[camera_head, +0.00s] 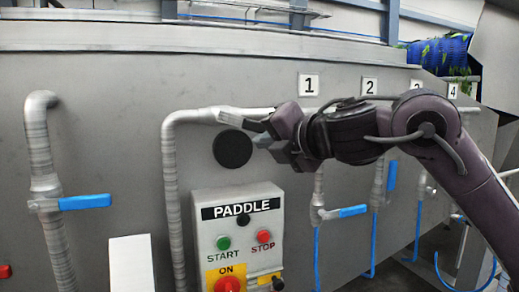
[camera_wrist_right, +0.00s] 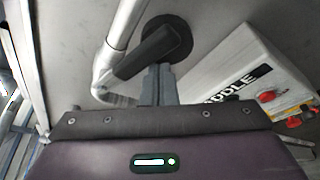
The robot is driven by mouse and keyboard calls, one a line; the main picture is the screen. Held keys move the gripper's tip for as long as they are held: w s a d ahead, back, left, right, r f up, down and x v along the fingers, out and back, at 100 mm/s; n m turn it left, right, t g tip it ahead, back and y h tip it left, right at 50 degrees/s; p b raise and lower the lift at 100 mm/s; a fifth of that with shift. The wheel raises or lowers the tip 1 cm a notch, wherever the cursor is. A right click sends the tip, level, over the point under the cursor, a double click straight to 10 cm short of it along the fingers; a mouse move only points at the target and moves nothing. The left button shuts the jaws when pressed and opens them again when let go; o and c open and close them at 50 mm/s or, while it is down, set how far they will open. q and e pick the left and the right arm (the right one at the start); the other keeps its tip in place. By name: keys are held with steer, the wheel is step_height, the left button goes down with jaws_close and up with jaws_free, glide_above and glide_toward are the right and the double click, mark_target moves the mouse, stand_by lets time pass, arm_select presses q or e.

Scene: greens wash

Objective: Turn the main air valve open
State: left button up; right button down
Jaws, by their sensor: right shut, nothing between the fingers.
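A black round disc (camera_head: 232,149), which looks like the air valve's hub, sits on the grey wall panel above the paddle box. In the right wrist view, a black bar handle (camera_wrist_right: 146,54) crosses the disc (camera_wrist_right: 181,32) and slants down to the left. My right gripper (camera_head: 258,137) reaches in from the right and lies at the disc's right edge. It is shut with nothing held. In the right wrist view, its grey fingers (camera_wrist_right: 158,82) are against or just beside the handle; I cannot tell if they touch. My left gripper is not in view.
A grey pipe (camera_head: 170,175) bends close to the disc. The paddle control box (camera_head: 207,243) stands out below. Blue-handled valves (camera_head: 84,202) sit on pipes to either side. Number plates (camera_head: 308,85) line the panel above my arm.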

steer(key=shift+w+d+r+p, duration=0.1)
steer(key=shift+d+r+p, duration=0.15)
steer(key=shift+r, duration=0.45)
steer(key=shift+w+d+r+p, duration=0.15)
steer(key=shift+r+p, duration=0.15)
steer(key=shift+r, duration=0.35)
steer(key=shift+s+d+r, duration=0.1)
steer(key=shift+r, duration=0.25)
steer(key=shift+f, duration=0.15)
